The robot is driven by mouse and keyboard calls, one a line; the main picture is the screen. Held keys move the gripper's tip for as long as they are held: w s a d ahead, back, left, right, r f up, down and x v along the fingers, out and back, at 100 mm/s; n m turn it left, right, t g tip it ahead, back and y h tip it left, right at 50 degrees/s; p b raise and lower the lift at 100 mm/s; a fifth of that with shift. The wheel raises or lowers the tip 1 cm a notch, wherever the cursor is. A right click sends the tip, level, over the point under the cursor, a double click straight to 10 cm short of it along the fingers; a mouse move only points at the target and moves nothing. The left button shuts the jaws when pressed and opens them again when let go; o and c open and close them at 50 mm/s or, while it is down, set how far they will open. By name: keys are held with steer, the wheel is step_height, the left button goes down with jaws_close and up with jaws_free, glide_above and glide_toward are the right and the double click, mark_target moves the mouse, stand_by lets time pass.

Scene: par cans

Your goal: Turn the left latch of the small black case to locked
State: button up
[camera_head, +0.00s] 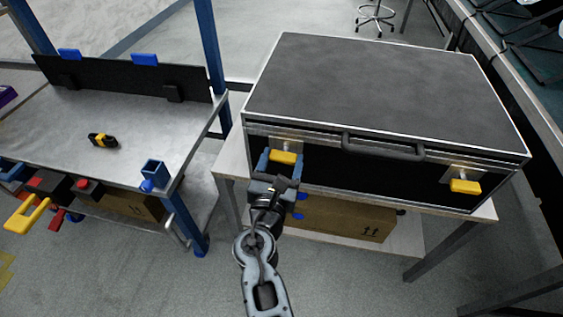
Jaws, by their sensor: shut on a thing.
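The small black case (380,85) lies flat and closed on a table, with silver edges and a dark carry handle (383,146) on its front. Its left latch (284,157) has a yellow knob on a metal plate. The right latch (465,187) has a matching yellow knob. My gripper (282,163) reaches up from below to the left latch, and its blue fingers are shut on the yellow knob. The fingers hide part of the latch plate, so I cannot tell whether it is locked.
A light-topped table (232,158) carries the case, with a cardboard box (350,218) beneath. On the left is a workbench (150,135) with blue posts, a yellow-black tool (102,140) and a blue holder (153,170). Open floor lies in front.

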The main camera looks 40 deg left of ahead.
steer(key=m+b, duration=0.2)
steer(key=m, duration=0.2)
steer(key=shift+w+b, duration=0.15)
steer(key=shift+b, duration=0.25)
steer(key=m+b, duration=0.3)
steer(key=m, duration=0.1)
steer(key=shift+d+f+m, duration=0.1)
steer(key=shift+m, duration=0.3)
steer(key=m+b, duration=0.4)
steer(key=shift+w+d+m+b, duration=0.1)
steer(key=shift+m+b, duration=1.2)
steer(key=shift+m, duration=0.8)
steer(key=o, duration=1)
steer(key=shift+o, duration=0.2)
steer(key=v, duration=0.8)
steer(key=shift+p, duration=0.45)
